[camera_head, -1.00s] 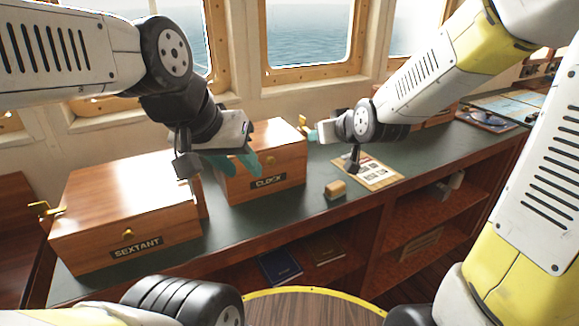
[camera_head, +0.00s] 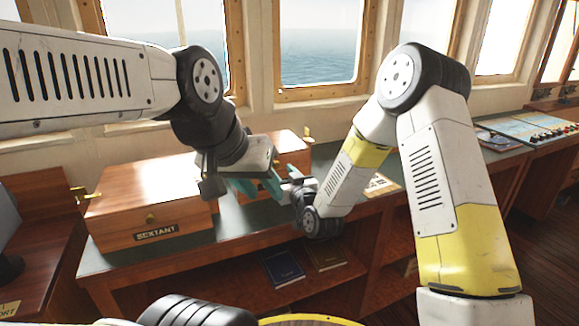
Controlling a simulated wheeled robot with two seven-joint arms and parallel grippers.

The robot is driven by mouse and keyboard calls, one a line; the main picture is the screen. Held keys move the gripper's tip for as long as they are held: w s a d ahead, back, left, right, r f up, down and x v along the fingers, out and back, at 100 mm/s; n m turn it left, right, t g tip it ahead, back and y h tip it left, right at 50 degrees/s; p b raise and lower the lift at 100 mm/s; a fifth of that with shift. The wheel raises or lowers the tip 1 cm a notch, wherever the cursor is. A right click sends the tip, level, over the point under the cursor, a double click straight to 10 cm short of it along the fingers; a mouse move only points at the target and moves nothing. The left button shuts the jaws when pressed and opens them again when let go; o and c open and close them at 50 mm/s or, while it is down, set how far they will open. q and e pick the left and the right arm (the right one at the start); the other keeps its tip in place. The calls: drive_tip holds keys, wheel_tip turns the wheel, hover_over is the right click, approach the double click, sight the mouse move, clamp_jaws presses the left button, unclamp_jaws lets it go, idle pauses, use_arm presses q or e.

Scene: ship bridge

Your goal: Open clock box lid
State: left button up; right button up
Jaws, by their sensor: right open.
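The clock box (camera_head: 290,147) is a wooden box on the green counter, right of the sextant box. Its lid looks shut; my grippers and arms hide much of its front and its label. My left gripper (camera_head: 258,187), with teal fingers, is open at the box's front left, its fingers apart with nothing seen between them. My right gripper (camera_head: 288,174) is open close to the front right of the box, partly hidden by its own wrist. I cannot tell whether either gripper touches the box.
The sextant box (camera_head: 150,198), with a brass knob and its lid shut, stands at the left. Books (camera_head: 282,268) lie on the shelf below. Windows are behind.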

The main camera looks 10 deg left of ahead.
sight(278, 167)
drive_tip(key=shift+x, duration=1.85)
clamp_jaws()
